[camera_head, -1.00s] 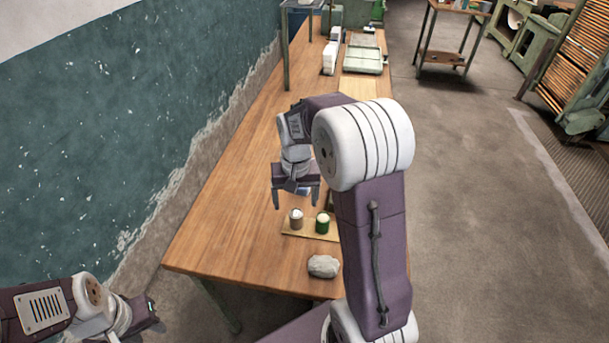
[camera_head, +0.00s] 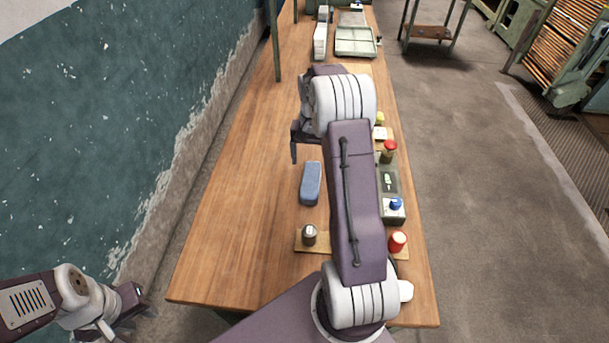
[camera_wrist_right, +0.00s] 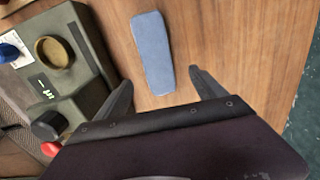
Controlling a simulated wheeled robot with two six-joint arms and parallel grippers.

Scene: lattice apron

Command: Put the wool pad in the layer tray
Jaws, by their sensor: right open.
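No object is plainly the wool pad; a grey-white lump seen earlier is hidden or unclear behind my right arm. A blue-grey rounded block (camera_head: 311,183) lies on the table, left of my right forearm. It also shows in the right wrist view (camera_wrist_right: 152,52), just past the fingertips. A pale green shallow tray (camera_head: 355,48), perhaps the layer tray, sits at the table's far end. My right gripper (camera_head: 296,146) is open and empty above the table; its spread fingers show in the wrist view (camera_wrist_right: 162,90). My left gripper (camera_head: 138,305) is at lower left, off the table.
A grey tin (camera_head: 309,235) and a red tin (camera_head: 397,241) stand on a wooden strip near the front. A dark device (camera_head: 389,181) with knobs stands at the right edge. White stacked items (camera_head: 320,42) stand left of the tray. The table's left side is clear.

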